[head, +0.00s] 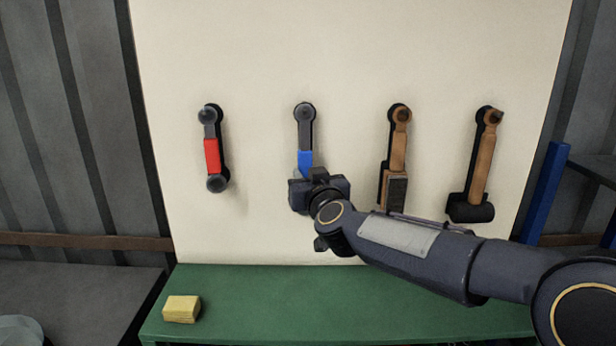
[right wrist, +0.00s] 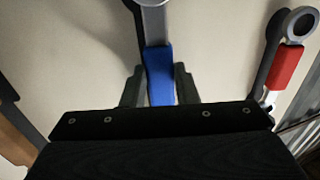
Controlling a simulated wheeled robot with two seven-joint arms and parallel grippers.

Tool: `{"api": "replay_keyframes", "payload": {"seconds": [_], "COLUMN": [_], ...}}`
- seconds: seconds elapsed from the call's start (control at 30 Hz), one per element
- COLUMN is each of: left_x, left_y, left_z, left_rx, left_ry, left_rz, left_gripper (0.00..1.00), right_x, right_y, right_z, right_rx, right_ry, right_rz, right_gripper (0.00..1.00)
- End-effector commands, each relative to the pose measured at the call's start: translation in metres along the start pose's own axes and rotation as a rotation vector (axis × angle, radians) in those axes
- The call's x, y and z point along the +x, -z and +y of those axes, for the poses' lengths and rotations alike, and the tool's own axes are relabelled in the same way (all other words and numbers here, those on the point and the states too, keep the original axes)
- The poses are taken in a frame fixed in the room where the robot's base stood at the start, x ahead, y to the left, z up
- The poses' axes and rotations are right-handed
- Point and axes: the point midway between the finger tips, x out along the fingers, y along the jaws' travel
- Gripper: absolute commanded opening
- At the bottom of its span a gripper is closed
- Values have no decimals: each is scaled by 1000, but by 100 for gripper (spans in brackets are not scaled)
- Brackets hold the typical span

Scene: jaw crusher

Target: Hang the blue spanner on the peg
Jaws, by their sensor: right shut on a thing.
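The blue spanner (head: 305,158) hangs down upright against the cream board, its grey ring end at the top and its blue grip below. Its ring lies over the peg (head: 305,113) spot at the top of a dark outline; I cannot tell if the peg passes through it. My right gripper (head: 308,178) is shut on the lower part of the blue grip, and its body hides the spanner's lower end. In the right wrist view, the blue spanner (right wrist: 159,72) stands between the two fingers of my right gripper (right wrist: 159,88). My left gripper is not in view.
A red spanner (head: 212,155) hangs to the left. Two wooden-handled tools, one with a grey block (head: 396,190) and a hammer (head: 480,165), hang to the right. A yellow block (head: 181,309) lies on the green bench (head: 260,300) below. The board (head: 260,60) above is clear.

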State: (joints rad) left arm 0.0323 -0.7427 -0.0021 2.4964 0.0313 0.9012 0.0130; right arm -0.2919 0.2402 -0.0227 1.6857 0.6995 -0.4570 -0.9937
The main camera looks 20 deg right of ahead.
Motion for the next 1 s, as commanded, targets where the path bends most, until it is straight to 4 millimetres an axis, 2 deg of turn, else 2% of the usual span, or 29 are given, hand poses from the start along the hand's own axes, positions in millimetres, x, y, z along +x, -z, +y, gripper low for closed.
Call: {"api": "replay_keyframes", "payload": {"seconds": [0.17, 0.2, 0.4, 0.73, 1.0], "left_x": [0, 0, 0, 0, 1], "left_y": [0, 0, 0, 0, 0], "left_z": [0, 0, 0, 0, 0], "left_rx": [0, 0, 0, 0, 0], "left_ry": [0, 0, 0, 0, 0], "left_rz": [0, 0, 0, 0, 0], "left_gripper": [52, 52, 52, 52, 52], "right_x": [0, 0, 0, -5, -49], "right_y": [1, 1, 1, 0, 1], "right_z": [0, 0, 0, 0, 0], "right_rx": [0, 0, 0, 1, 2], "right_ry": [0, 0, 0, 1, 1], "right_rz": [2, 2, 2, 0, 2], "right_gripper": [0, 28, 52, 52, 52]}}
